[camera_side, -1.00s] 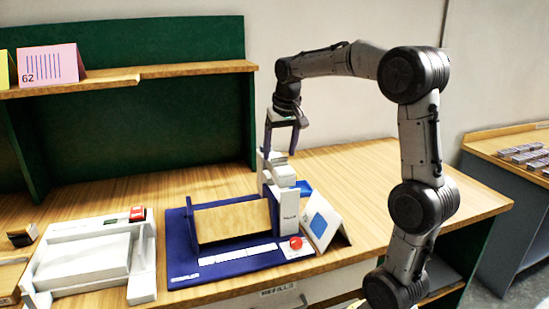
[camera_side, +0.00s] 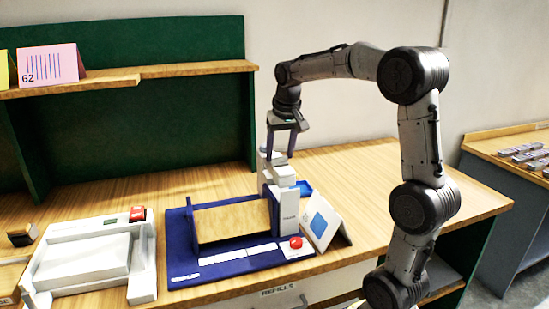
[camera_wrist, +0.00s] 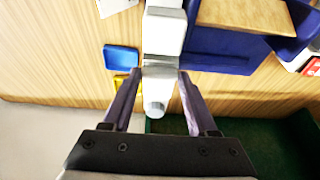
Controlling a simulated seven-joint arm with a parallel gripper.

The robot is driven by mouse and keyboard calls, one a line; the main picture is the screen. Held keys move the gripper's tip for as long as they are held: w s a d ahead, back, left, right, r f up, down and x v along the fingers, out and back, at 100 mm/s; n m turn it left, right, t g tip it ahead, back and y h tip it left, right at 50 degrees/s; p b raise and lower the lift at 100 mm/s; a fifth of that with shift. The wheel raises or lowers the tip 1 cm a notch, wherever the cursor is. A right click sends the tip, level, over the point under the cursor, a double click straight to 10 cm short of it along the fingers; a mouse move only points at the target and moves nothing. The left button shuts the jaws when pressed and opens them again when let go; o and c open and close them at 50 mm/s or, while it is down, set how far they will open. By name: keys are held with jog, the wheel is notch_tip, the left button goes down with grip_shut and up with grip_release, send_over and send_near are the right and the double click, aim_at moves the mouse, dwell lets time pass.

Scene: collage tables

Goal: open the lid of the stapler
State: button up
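The stapler (camera_side: 284,178) is a white and grey upright device on the table, at the right rear of a blue tray. In the wrist view the stapler (camera_wrist: 163,35) runs from the top edge down between the fingers, with a grey rounded end nearest my palm. Its lid looks closed, though the seam is too small to make out. My gripper (camera_side: 280,156) points down at the stapler's top. In the wrist view my gripper (camera_wrist: 157,76) is open, one finger on each side of the grey part. I cannot tell whether either finger touches it.
The blue tray (camera_side: 183,248) holds a wooden block (camera_side: 232,221) and has a red button (camera_side: 296,242) at its front right. A white card (camera_side: 322,220) stands right of it. A small blue dish (camera_wrist: 121,58) lies beside the stapler. A white machine (camera_side: 90,262) stands left. The right tabletop is clear.

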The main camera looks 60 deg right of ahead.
jog(key=shift+c, duration=0.3)
jog(key=shift+w+d+r, duration=0.2)
jog(key=shift+r, duration=0.35)
jog(key=shift+g+y, duration=0.3)
jog(key=shift+w+d+r, duration=0.3)
jog(key=shift+r, duration=0.2)
jog(key=shift+w, duration=0.1)
jog(key=shift+w+d+r+g+y, duration=0.3)
jog(key=shift+d+r+g+y, duration=0.1)
jog(key=shift+g+y, duration=0.1)
